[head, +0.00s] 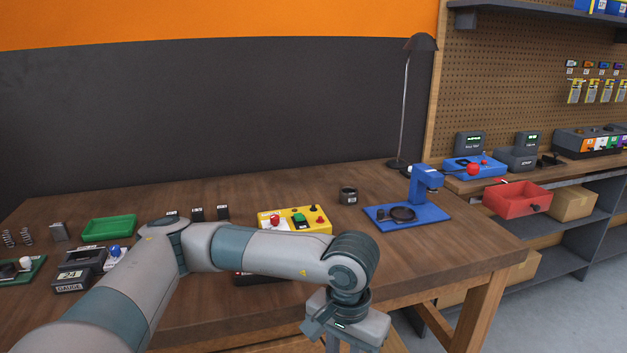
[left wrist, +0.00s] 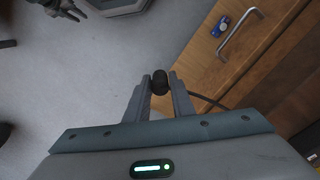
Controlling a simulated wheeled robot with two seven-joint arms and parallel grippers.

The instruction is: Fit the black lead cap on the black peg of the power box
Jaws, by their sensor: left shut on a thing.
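My left gripper (head: 345,345) hangs in front of the bench's front edge in the head view, its fingertips cut off by the picture's bottom. In the left wrist view, the left gripper (left wrist: 159,84) is shut on the black lead cap (left wrist: 160,82), a small round black piece. A dark lead (left wrist: 205,99) runs from it to the right. A yellow box (head: 295,220), which looks like the power box, stands on the bench behind my left arm. It has a red knob, a green switch and small pegs at its right end; the black peg is too small to make out surely.
A blue stand (head: 425,195) and a dark cup (head: 348,195) stand right of the yellow box. A green tray (head: 109,228) and gauge device (head: 78,270) are at left. My left arm hides part of a dark item (head: 258,279). A drawer handle (left wrist: 240,35) is near the gripper.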

